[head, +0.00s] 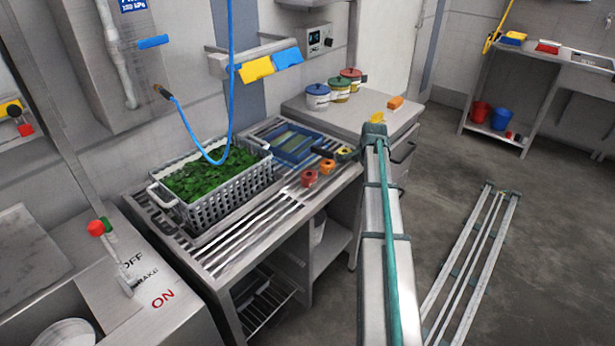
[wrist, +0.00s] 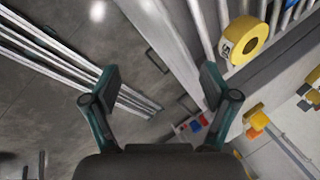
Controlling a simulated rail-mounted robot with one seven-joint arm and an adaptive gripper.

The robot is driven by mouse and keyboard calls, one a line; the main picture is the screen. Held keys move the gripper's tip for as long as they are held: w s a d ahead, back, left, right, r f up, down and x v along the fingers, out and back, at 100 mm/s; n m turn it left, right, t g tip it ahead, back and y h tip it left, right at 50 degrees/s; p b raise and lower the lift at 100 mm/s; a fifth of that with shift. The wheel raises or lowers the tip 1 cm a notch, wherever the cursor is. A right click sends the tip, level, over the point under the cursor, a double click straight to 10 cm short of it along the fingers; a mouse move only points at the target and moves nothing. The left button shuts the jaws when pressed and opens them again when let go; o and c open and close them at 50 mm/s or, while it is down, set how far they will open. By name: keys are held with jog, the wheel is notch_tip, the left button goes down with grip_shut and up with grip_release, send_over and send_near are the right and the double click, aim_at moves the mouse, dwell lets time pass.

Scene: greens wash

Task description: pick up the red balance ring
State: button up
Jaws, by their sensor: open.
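The red balance ring (head: 308,177) lies on the slatted rack at the right side of the metal table, in front of the blue tray. An orange ring (head: 327,166) lies just behind it, and a yellow ring (head: 344,153) is further back near my arm. The yellow ring shows large in the wrist view (wrist: 246,40), on the slats to the upper right. I cannot make out the red ring in the wrist view. My gripper (wrist: 157,88) is open and empty, with floor and the table edge seen between its fingers. In the head view my arm hides the fingers.
A grey basket of greens (head: 235,205) stands on the table's left part, with a blue hose hanging over it. A blue tray (head: 296,158) lies behind the rings. Lidded pots (head: 318,104) stand on the counter behind.

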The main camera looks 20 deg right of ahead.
jog(key=a+r+p, duration=0.1)
jog(key=a+r, duration=0.1)
jog(key=a, duration=0.1)
jog(key=w+a+r+m+g+y+p, duration=0.1)
jog(key=a+r, duration=0.1)
jog(key=a, duration=0.2)
jog(key=w+a+r+g, duration=0.1)
jog(key=a+r, duration=0.1)
jog(key=a, duration=0.2)
jog(key=shift+w+a+r+p, duration=0.2)
jog(key=shift+w+r+p, duration=0.05)
jog(key=shift+r+p, duration=0.15)
notch_tip(320, 180, up, 4)
jog(key=m+g+p, duration=0.2)
send_over(309, 174)
jog(key=shift+w+d+r+y, duration=0.15)
jog(key=shift+d+y, duration=0.25)
jog(key=shift+a+g, duration=0.3)
jog(key=shift+a, duration=0.05)
jog(key=shift+f+p, duration=1.15)
jog(key=shift+f, duration=4.15)
jog(key=c, duration=1.3)
jog(key=shift+r, duration=0.2)
jog(key=shift+c, duration=0.2)
